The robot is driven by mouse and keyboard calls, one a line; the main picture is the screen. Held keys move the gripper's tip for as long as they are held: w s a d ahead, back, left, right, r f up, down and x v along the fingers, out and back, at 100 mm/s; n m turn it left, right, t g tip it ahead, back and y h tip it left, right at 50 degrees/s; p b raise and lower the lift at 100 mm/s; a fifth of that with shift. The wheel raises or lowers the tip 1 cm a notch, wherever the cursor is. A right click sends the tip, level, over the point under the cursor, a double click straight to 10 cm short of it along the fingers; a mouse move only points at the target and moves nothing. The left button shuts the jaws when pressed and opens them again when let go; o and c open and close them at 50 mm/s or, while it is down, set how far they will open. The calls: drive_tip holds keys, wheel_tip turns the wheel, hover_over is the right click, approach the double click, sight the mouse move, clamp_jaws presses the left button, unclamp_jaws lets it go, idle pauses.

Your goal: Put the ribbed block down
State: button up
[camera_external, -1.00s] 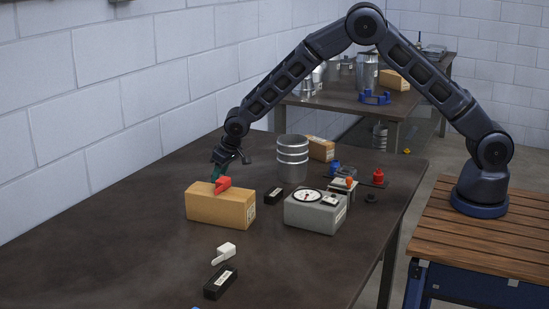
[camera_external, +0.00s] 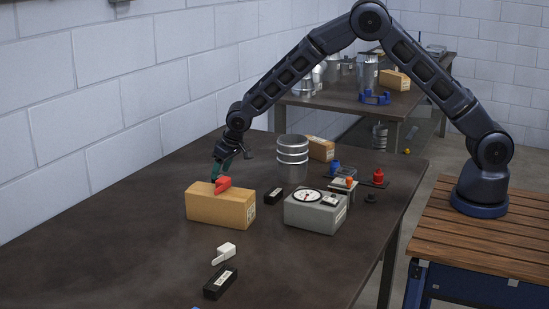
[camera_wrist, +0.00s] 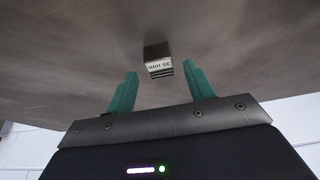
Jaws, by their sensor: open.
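The ribbed block (camera_wrist: 157,57) shows in the wrist view as a small dark block with a white label reading about "20 mm" and dark ribs on its near end. It lies on the dark tabletop just beyond my fingertips, with clear gaps to both green fingers. My gripper (camera_wrist: 160,72) is open and empty. In the external view my gripper (camera_external: 217,172) is above the table behind the cardboard box, and the block is hidden there, likely by the box.
The cardboard box (camera_external: 220,207) with a red piece (camera_external: 223,183) on top stands just in front of my gripper. A grey gauge box (camera_external: 314,214), ribbed metal cylinder (camera_external: 292,160) and black block (camera_external: 273,196) are to the right. The table's left side (camera_external: 90,240) is clear.

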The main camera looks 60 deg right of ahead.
drive_tip(key=s+d+r, duration=0.5)
drive_tip(key=s+r, duration=0.2)
drive_tip(key=r, duration=0.5)
drive_tip(key=s+d+r, duration=0.4)
drive_tip(key=s+r, duration=0.3)
drive_tip(key=r, duration=0.4)
drive_tip(key=s+d+r, duration=0.4)
drive_tip(key=s+r, duration=0.1)
drive_tip(key=s, duration=0.2)
drive_tip(key=s+d+r, duration=0.4)
drive_tip(key=s, duration=0.4)
drive_tip(key=s+d, duration=0.3)
drive_tip(key=s, duration=1.2)
drive_tip(key=s+d, duration=0.4)
drive_tip(key=s, duration=1.1)
drive_tip(key=shift+s+r, duration=0.1)
drive_tip(key=shift+o, duration=0.6)
